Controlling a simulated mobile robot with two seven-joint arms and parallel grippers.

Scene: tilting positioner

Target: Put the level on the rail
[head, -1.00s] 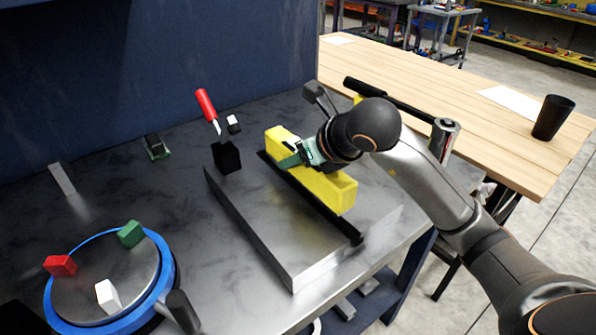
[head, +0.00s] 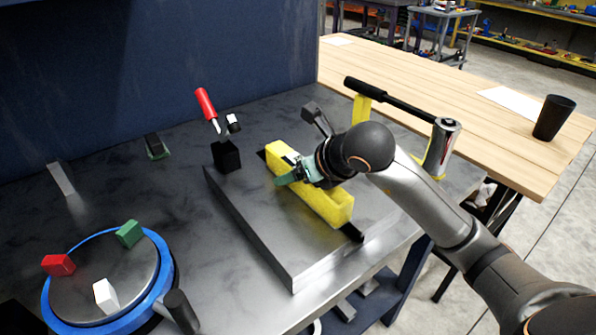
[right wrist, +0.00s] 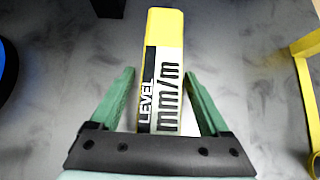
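The yellow level (head: 322,201) lies lengthwise over the black rail (head: 352,233) on the grey metal plate, and only the rail's two ends show past it. Contact along its underside is hidden. In the right wrist view the level (right wrist: 162,75) shows its "LEVEL mm/m" label. My right gripper (head: 290,176) is at the level's middle part. Its green fingers stand apart on both sides of the level, with a gap at each side in the wrist view. My left gripper is not in view.
A red-handled clamp (head: 206,104) on a black block stands behind the plate (head: 262,226). A blue-rimmed turntable (head: 165,262) with red, green and white blocks is at the lower left. A black-handled tool (head: 400,103) rests on yellow supports at the right.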

